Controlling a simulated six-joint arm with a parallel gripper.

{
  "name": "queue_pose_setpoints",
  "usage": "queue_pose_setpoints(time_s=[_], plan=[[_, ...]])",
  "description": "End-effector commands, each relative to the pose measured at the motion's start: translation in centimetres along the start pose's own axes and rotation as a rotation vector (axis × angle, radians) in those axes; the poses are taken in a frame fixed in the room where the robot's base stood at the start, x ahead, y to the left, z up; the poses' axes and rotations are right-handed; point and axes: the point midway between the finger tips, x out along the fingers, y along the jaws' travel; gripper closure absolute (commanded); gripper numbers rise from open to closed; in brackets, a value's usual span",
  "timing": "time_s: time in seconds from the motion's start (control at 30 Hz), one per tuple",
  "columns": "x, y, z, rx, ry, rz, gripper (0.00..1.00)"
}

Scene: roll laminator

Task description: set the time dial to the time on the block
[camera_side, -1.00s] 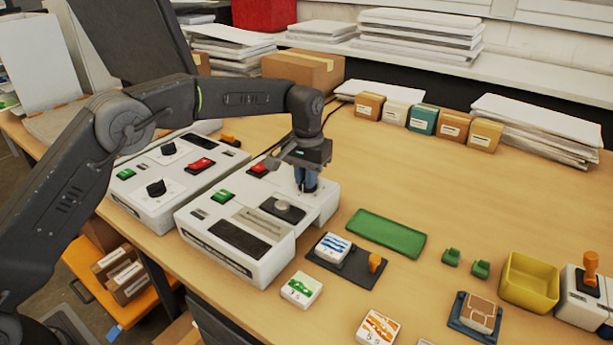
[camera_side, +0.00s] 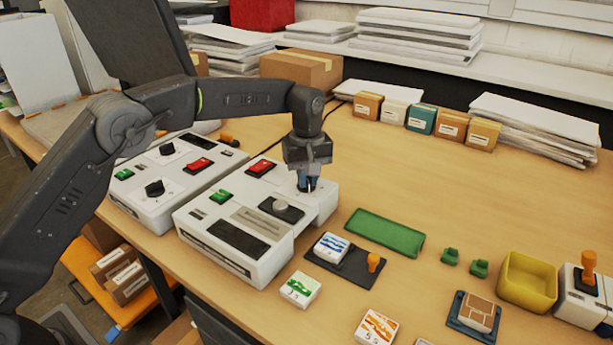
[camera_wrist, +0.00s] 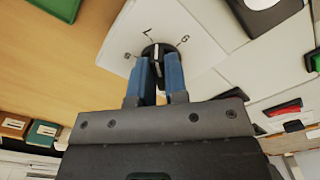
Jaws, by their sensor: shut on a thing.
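My gripper (camera_side: 307,187) points down at the right end of the front white machine (camera_side: 208,222). Its blue fingers are shut on a small black dial (camera_wrist: 157,48), which is mostly hidden by them in the side view. In the wrist view, several dark marks stand on the white plate around the dial; they are tilted and hard to read. A white block with blue waves (camera_side: 331,246) lies on a dark tray. A block with a green print (camera_side: 300,290) and one with an orange print (camera_side: 376,326) lie nearer the front. Their small figures are not clearly readable.
The front machine also has a grey round knob (camera_side: 280,206), a green switch (camera_side: 221,197) and a red switch (camera_side: 261,167). A second white machine (camera_side: 150,208) stands behind it. A green mat (camera_side: 384,233) and yellow bin (camera_side: 528,283) lie to the right.

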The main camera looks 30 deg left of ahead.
Motion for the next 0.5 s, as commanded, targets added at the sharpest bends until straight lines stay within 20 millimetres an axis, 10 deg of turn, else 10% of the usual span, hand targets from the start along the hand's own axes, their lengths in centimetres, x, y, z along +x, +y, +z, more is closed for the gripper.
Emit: queue_pose_setpoints(time_s=[0.5], plan=[[-0.13, 0.10, -0.13, -0.154, 0.004, 0.004, 1.00]])
